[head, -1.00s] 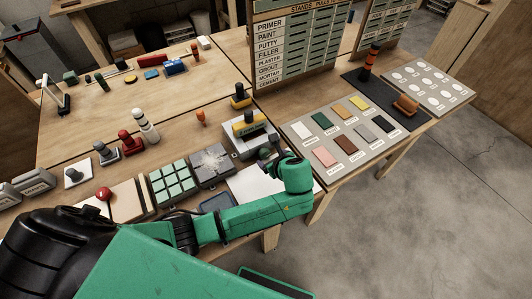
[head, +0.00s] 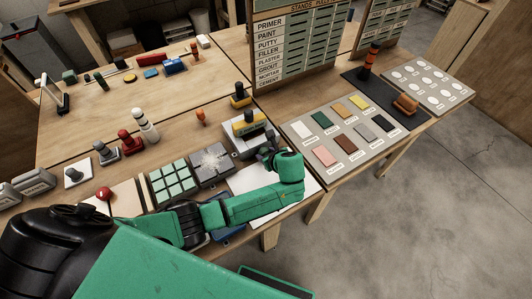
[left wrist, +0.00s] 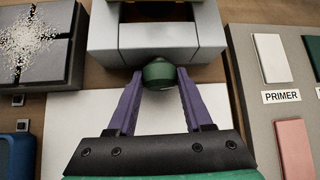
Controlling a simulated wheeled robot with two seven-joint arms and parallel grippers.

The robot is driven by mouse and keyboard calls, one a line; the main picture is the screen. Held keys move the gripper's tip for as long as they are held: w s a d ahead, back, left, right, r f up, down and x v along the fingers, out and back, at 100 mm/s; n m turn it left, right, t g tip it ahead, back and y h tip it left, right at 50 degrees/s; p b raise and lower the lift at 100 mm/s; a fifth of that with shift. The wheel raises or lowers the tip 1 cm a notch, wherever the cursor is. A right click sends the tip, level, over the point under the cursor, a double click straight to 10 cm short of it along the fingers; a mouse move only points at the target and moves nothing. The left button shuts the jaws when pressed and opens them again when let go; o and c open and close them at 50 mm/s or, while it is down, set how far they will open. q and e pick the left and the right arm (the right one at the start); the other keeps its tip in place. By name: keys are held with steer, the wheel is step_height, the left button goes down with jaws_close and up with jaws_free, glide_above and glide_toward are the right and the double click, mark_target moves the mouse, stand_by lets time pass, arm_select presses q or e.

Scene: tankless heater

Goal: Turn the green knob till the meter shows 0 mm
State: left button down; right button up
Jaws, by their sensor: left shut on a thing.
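A green knob (left wrist: 159,72) sits at the front of a grey block-shaped device (left wrist: 205,30) in the left wrist view. The purple fingers of my left gripper (left wrist: 160,78) are closed on the knob from its two sides. In the head view my left gripper (head: 266,152) is at the front of the grey device (head: 240,140), which carries a yellow and black part (head: 249,124) on top. The knob is hard to make out there. I cannot read a meter in either view. My right gripper is not in view.
A white sheet (left wrist: 90,135) lies under my left gripper. A grey board of colour samples (head: 335,166) is to the right. To the left are a dark block with a speckled top (head: 210,163) and a green-tiled tray (head: 150,191).

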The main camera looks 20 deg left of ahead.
arm_select(q)
steer(key=shift+d+r+y+p, duration=0.1)
steer(key=shift+r+y+p, duration=0.15)
steer(key=shift+y+p, duration=0.1)
steer(key=shift+w+f+m+g+y, duration=0.15)
steer(key=shift+m+g+y, duration=0.1)
steer(key=shift+m+g, duration=0.25)
steer(key=shift+d+f+m+g+y+b, duration=0.15)
steer(key=shift+f+m+g+y+b, duration=0.2)
steer(key=shift+g+y+b, duration=0.3)
steer(key=shift+r+m+g, duration=0.15)
steer(key=shift+m+g, duration=0.1)
steer(key=shift+c, duration=1.8)
jaws_free()
steer(key=shift+o, duration=0.3)
steer(key=shift+r, duration=0.1)
